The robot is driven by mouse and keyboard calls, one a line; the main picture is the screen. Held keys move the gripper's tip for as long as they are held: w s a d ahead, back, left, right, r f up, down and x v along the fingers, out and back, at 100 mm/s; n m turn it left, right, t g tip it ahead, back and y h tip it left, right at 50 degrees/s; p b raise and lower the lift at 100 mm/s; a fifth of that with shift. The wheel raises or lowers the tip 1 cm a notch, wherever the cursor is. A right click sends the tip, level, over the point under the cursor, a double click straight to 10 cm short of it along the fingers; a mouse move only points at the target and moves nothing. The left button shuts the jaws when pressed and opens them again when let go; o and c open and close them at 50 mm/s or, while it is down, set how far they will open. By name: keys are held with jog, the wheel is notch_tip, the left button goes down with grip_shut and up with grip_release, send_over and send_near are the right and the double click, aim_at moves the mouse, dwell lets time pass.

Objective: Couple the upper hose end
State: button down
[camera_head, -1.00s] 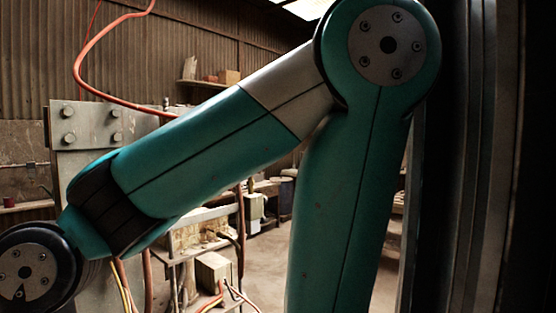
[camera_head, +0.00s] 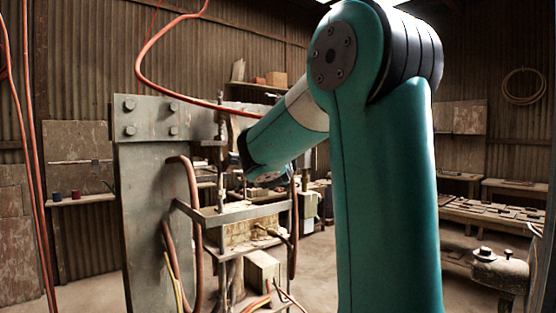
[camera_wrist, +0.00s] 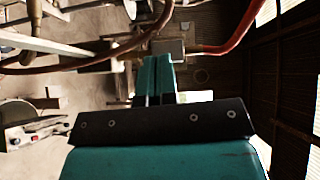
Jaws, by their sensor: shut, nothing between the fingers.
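The press (camera_head: 150,190) stands left of centre in the head view, with a tall grey plate and a frame of rods and shelves. An orange-red hose (camera_head: 140,62) hangs from above, loops down and runs right behind my arm; its end is hidden there. A red hose also shows at upper right in the wrist view (camera_wrist: 238,32), near a grey block (camera_wrist: 168,48). My gripper (camera_wrist: 157,62) shows in the wrist view with its two teal fingers together, empty. In the head view it is hidden behind my arm. I cannot tell its distance to the hose.
Brown hoses (camera_head: 192,220) loop beside the press's grey plate. Another brown hose (camera_wrist: 70,66) crosses the wrist view at left. A bench with flat tiles (camera_head: 490,213) stands at right. A vice-like metal tool (camera_head: 498,268) is at lower right. Some floor shows clear at right.

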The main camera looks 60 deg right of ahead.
jog(key=w+d+m+h+p, duration=0.1)
jog(key=w+d+p, duration=0.6)
jog(key=d+p, duration=0.2)
jog(key=shift+w+d+r+g, duration=0.3)
jog(key=shift+d+r, duration=0.15)
jog(key=shift+d, duration=0.6)
jog(key=w+b, duration=0.1)
jog(key=w+d+b, duration=0.1)
jog(key=w, duration=0.1)
jog(key=shift+w+r+b, duration=0.2)
jog(key=shift+b, duration=0.1)
